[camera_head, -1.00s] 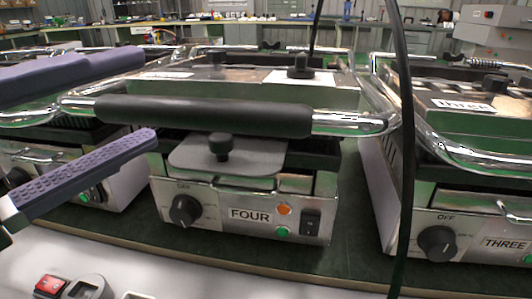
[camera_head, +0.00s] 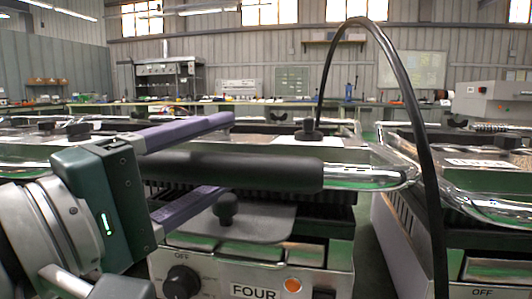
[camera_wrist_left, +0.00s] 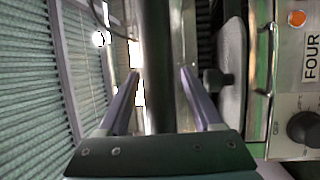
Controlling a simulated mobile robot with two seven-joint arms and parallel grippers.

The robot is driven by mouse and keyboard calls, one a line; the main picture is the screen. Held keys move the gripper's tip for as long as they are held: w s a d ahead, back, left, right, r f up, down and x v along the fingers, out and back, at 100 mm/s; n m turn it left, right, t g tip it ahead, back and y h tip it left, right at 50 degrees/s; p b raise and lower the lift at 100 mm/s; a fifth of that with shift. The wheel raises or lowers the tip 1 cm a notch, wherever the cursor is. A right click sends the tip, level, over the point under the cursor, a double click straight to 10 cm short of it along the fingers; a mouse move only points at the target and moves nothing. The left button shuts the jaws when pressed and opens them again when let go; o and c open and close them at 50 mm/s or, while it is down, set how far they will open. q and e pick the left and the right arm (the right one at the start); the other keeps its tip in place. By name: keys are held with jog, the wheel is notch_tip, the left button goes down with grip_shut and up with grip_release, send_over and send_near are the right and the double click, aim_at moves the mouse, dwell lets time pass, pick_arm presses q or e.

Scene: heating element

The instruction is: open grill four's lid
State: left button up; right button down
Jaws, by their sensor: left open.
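Grill four stands in the middle of the head view, with its label FOUR (camera_head: 254,291) at the bottom edge. Its metal lid (camera_head: 345,158) lies roughly level over the base. The lid's thick black bar handle (camera_head: 270,172) runs across the front; it also shows upright in the left wrist view (camera_wrist_left: 158,60). My left gripper (camera_head: 226,155) is open. One purple finger is above the handle and the other below it, so the bar passes between them. The wrist view shows gaps on both sides of the bar. My right gripper is not in view.
A flat grey tab with a black knob (camera_head: 227,206) sits just below the lower finger. A black cable (camera_head: 410,100) arches over the grill's right side. Grill three (camera_head: 480,185) stands to the right, with a narrow gap between. Benches line the back wall.

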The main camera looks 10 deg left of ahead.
pick_arm(q)
jog(key=shift+w+d, duration=0.2)
jog(key=shift+w, duration=0.2)
jog(key=shift+c, duration=0.3)
grip_shut()
dwell(0.9)
